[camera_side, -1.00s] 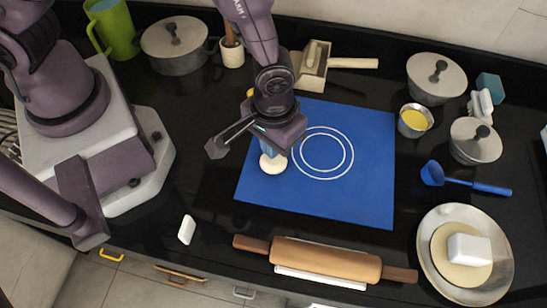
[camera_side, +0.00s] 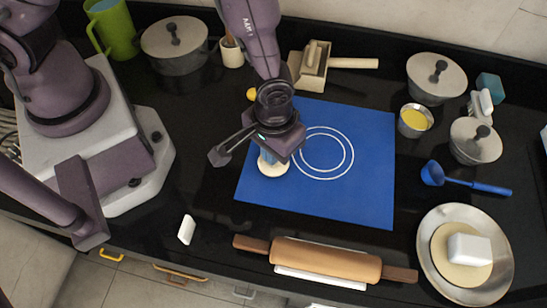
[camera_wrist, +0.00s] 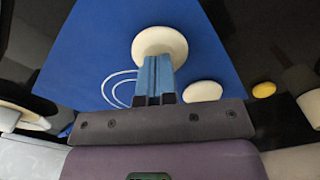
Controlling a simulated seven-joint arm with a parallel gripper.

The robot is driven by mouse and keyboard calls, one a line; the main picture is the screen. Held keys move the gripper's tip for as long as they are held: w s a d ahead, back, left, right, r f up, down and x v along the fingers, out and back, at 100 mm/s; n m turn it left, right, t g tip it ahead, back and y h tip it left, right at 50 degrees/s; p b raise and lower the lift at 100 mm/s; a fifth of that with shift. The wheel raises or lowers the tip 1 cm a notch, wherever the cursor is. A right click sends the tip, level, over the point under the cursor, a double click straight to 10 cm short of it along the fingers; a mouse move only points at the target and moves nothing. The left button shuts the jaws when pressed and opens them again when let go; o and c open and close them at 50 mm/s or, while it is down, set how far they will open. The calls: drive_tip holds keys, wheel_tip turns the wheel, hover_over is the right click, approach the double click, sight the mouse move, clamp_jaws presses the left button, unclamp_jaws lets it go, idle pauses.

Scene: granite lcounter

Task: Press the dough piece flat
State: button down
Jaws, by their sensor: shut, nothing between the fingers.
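The pale dough piece (camera_side: 272,170) is a low round disc on the left part of the blue mat (camera_side: 350,200), left of the printed white rings. In the wrist view the dough piece (camera_wrist: 160,38) lies right at the fingertips. My gripper (camera_side: 267,157) points down with its blue fingers shut, tips on or just above the dough; contact is hard to tell. In the wrist view my gripper (camera_wrist: 155,62) covers the dough's near edge. A second pale round piece (camera_wrist: 203,91) shows near the fingers there; my gripper seems to hide it in the side view.
A rolling pin (camera_side: 325,260) lies along the front edge, with a small white block (camera_side: 187,229) to its left. A metal plate (camera_side: 425,262) stands front right. Pots, a yellow-filled bowl (camera_side: 415,122) and a blue ladle (camera_side: 433,174) are right. The mat's right side is clear.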

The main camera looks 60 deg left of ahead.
drive_tip(key=shift+f, duration=0.5)
idle(1.4)
drive_tip(key=shift+r, duration=0.15)
idle(0.5)
drive_tip(key=shift+r, duration=3.05)
